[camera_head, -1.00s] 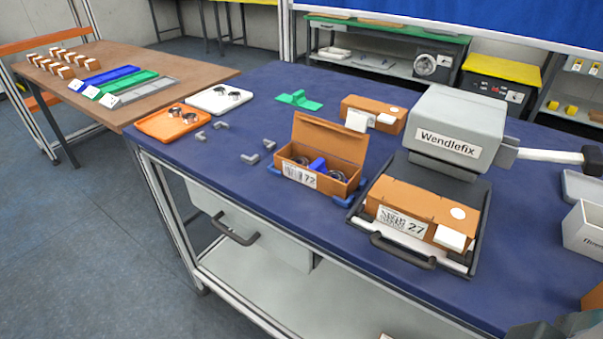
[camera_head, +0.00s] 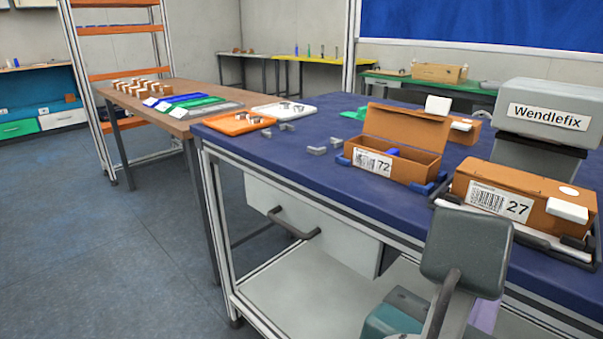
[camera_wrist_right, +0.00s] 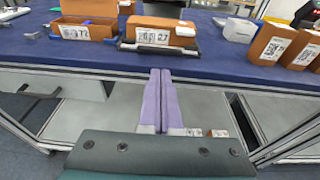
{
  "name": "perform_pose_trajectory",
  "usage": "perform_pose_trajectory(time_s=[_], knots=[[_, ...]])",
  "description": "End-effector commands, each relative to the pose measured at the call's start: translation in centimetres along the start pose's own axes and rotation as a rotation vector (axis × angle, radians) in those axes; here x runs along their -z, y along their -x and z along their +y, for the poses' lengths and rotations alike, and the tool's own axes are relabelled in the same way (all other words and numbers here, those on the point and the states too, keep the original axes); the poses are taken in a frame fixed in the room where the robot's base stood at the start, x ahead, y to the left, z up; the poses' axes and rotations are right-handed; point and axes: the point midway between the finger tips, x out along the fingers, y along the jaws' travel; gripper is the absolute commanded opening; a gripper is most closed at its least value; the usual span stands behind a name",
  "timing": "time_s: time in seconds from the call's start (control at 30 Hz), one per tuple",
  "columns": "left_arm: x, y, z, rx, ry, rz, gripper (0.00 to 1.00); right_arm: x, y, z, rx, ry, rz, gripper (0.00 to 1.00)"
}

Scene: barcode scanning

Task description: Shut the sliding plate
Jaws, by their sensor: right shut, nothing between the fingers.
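The sliding plate (camera_head: 537,240) is at the right of the head view, pulled out in front of the grey Wendlefix press (camera_head: 543,115). An orange box marked 27 (camera_head: 525,207) lies on it. The plate's handle is partly hidden behind my right arm in the head view. In the right wrist view the plate's dark front edge (camera_wrist_right: 150,47) shows at the table's near side, below the box. My right gripper (camera_wrist_right: 160,72) is shut and empty, its purple fingers pointing toward the plate from the near side, apart from it. My left gripper is out of view.
An open orange box marked 72 (camera_head: 393,155) sits in a blue holder left of the plate. Small grey brackets (camera_head: 317,150) lie farther left. In the right wrist view a white bin (camera_wrist_right: 240,30) and several orange boxes (camera_wrist_right: 273,44) stand right of the plate. A drawer (camera_head: 310,228) hangs under the table.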

Motion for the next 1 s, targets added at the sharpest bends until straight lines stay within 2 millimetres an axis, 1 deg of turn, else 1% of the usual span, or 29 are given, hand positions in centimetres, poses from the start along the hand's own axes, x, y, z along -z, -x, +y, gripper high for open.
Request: perform_pose_trajectory(time_s=[0.03,0.1,0.3,0.4,0.5,0.6,0.7,1.0], knots=[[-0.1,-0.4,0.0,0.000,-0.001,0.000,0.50,0.1,-1.2,-0.1,0.003,0.000,-0.004,0.00],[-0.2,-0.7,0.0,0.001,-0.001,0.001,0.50,0.1,-2.8,-0.1,0.003,-0.001,-0.004,0.00],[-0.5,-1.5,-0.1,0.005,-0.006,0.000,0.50,0.2,-7.0,-0.1,0.003,-0.002,-0.003,0.00],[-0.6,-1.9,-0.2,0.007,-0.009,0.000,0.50,0.2,-8.7,-0.1,0.002,-0.003,-0.001,0.00],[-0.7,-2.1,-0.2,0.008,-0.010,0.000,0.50,0.2,-10.0,-0.1,0.001,-0.002,0.001,0.00],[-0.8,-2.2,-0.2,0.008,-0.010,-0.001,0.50,0.2,-10.8,-0.1,0.001,-0.002,0.002,0.00],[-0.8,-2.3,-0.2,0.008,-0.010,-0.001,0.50,0.1,-11.1,-0.1,0.000,-0.002,0.004,0.00],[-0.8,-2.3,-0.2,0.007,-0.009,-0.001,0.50,0.1,-11.1,-0.1,0.000,-0.003,0.004,0.00]])
